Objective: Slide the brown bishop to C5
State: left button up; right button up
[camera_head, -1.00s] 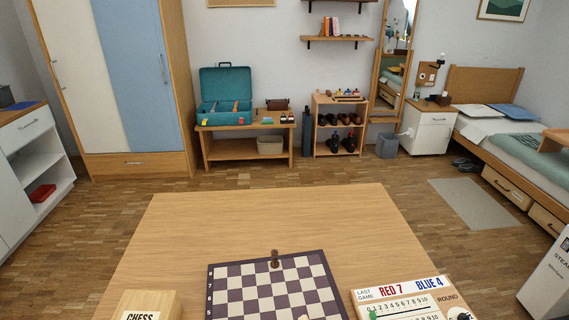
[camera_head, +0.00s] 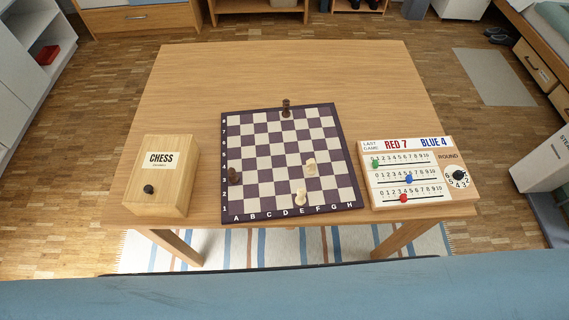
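The chessboard (camera_head: 290,217) lies on the wooden table, with letters A to H along its near edge and numbers up its left edge. A short dark brown piece (camera_head: 235,177) stands on the A file at the left edge, around rank 3. A taller dark brown piece (camera_head: 286,108) stands at the far edge, around E8. Both are too small to tell their type surely. A cream piece (camera_head: 310,167) stands right of centre, and another cream piece (camera_head: 301,198) stands near E1. The C5 area (camera_head: 265,151) is empty. Neither of my grippers is in view.
A wooden chess box (camera_head: 175,200) with a black knob stands left of the board. A scoreboard (camera_head: 420,203) with coloured sliders and a dial lies to the right. The table (camera_head: 290,70) is bare behind the board. A blue padded edge (camera_head: 290,295) crosses the front.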

aim_at(234, 179)
jog(key=u, duration=1.65)
jog(key=k, duration=0.95)
jog(key=z, duration=1.5)
jog(key=i, duration=0.5)
jog(key=z, duration=0.05)
